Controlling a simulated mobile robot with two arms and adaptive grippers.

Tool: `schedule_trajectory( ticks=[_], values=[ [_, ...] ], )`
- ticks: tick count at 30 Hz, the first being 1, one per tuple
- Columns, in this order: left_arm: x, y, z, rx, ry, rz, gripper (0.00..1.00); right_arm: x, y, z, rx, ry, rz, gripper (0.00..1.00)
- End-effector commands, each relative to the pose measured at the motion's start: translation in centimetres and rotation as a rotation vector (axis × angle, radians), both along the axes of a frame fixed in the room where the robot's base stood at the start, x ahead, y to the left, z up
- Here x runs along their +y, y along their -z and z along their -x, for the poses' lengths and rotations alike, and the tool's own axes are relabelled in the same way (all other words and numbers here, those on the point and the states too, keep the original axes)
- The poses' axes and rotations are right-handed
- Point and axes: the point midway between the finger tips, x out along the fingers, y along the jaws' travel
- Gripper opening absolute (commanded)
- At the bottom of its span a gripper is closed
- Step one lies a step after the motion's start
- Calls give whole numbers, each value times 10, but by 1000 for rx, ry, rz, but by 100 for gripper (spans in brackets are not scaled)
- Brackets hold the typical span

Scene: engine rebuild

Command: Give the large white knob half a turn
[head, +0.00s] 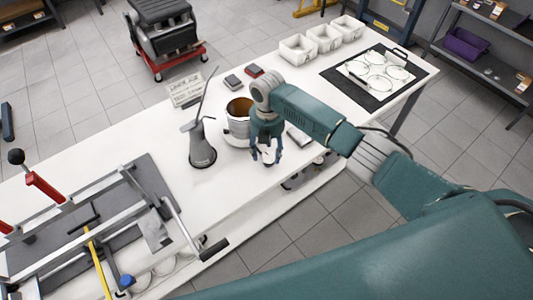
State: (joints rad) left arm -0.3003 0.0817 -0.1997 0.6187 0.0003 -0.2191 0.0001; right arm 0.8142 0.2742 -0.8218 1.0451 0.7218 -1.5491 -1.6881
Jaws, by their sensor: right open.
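My right gripper (265,157) points down at the table's front edge, just in front of the metal pot. Its fingers are apart. A white rounded piece (268,154) shows between and behind the fingertips; it looks like the large white knob, but the fingers partly cover it. I cannot tell whether the fingers touch it. The metal pot (239,108) with a brown inside stands on a white base (235,138) directly behind the gripper, partly hidden by my arm. My left gripper is not in view.
A grey oil can (201,150) with a long spout stands left of the pot. A grey block (299,136) lies right of the gripper. White bins (298,49) and a dark mat (354,84) with rings are farther back. A metal frame fixture (115,215) fills the left table end.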

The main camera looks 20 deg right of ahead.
Motion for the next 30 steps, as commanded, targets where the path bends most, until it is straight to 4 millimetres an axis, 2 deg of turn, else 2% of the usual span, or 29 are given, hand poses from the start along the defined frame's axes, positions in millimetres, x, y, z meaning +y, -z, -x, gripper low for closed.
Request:
schedule_trajectory(
  ticks=[9, 15, 21, 30],
  values=[
    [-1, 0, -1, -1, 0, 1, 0, 2, -69, -1, -5, -3, -1, 52],
    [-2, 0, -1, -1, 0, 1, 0, 4, -95, 0, -3, -5, -1, 52],
    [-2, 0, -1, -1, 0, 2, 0, 4, -103, 1, 0, -5, -1, 52],
    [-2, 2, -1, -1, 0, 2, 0, 7, -102, 1, -3, -6, -3, 52]
  ],
)
